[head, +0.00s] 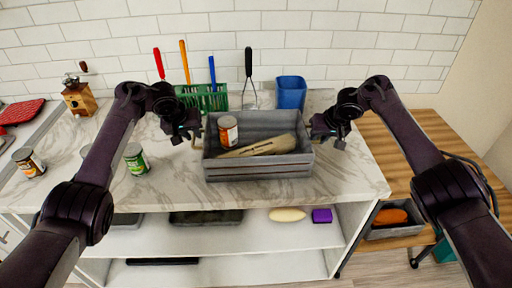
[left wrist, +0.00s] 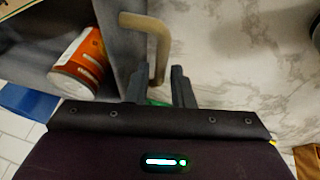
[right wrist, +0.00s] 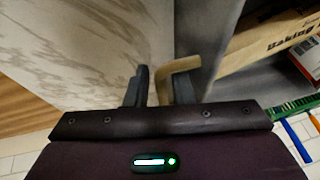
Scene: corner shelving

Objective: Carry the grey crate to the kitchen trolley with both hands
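The grey crate (head: 258,172) stands on the marble counter. An orange-labelled can (head: 228,131) and a tan package (head: 262,147) lie inside it. My left gripper (head: 187,138) is at the crate's left end, open, with the tan handle (left wrist: 160,45) reaching between its fingers (left wrist: 160,88). My right gripper (head: 328,135) is at the right end, its fingers (right wrist: 160,88) apart with the other tan handle (right wrist: 163,88) between them, near one finger. A wooden-topped unit (head: 385,150) at the right looks like the kitchen trolley; my right arm partly covers it.
A green rack (head: 205,98) with utensils, a whisk (head: 249,75) and a blue cup (head: 291,92) stand behind the crate. A green can (head: 136,160) and another can (head: 29,162) stand to the left. The visible wooden top looks clear.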

